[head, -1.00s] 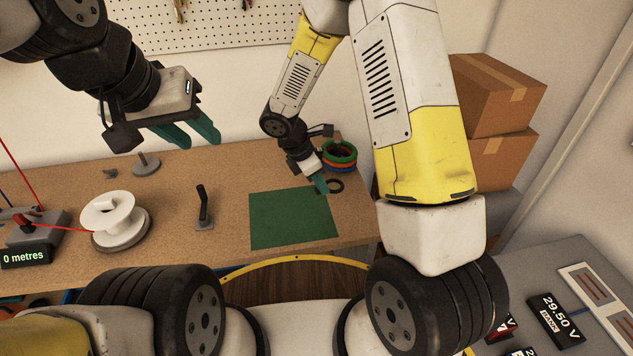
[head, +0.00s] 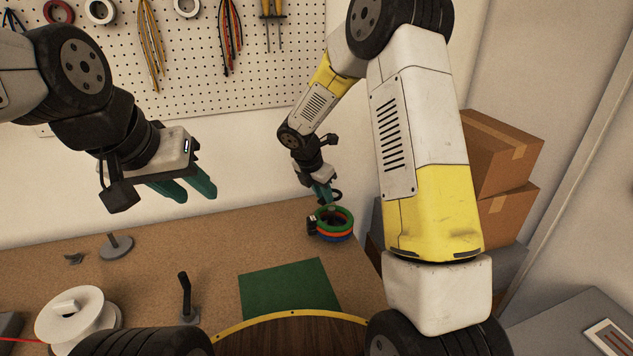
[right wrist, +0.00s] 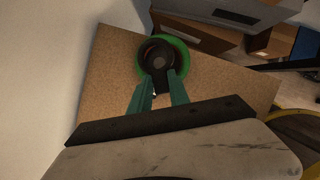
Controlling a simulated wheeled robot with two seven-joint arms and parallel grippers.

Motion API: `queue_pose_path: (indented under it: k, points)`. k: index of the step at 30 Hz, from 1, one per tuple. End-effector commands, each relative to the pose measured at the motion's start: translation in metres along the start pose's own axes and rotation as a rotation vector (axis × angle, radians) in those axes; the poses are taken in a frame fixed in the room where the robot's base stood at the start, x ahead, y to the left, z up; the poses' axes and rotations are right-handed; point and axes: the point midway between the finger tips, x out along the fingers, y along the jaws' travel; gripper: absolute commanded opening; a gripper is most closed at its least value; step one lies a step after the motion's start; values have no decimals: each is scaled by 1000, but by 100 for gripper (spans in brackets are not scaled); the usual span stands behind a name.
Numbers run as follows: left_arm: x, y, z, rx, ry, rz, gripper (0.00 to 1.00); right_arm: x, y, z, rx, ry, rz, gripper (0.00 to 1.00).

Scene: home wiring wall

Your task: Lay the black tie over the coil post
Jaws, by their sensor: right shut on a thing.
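My right gripper (head: 324,193) is shut on the black tie (head: 337,196), a small dark ring, and holds it in the air above the stacked coils. The green coil (head: 334,212) is on top, with red and blue coils below, at the right rear of the bench. The post inside the coils is mostly hidden. In the right wrist view the tie (right wrist: 157,54) sits between the fingertips and overlaps the middle of the green coil (right wrist: 187,56); the gap in height is unclear. My left gripper (head: 188,190) is open and empty, above the bench at left.
A green mat (head: 288,290) lies on the bench (head: 215,245). A white spool (head: 75,318), a black-handled stand (head: 185,297) and a short grey peg on a disc (head: 117,244) stand left. Cardboard boxes (head: 502,160) are stacked at right. A pegboard (head: 200,60) hangs behind.

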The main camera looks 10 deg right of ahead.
Motion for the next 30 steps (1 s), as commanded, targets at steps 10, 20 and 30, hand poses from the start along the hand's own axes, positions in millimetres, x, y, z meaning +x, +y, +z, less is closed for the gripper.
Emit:
queue_pose_path:
  k: [10,20,30]
  points:
    - [0,0,0,0,0,0,36,26,0,-12,-1,1,-1,0]
    - [0,0,0,0,0,0,36,49,0,-21,-2,0,-1,0]
    - [0,0,0,0,0,0,36,60,0,-25,0,0,0,0]
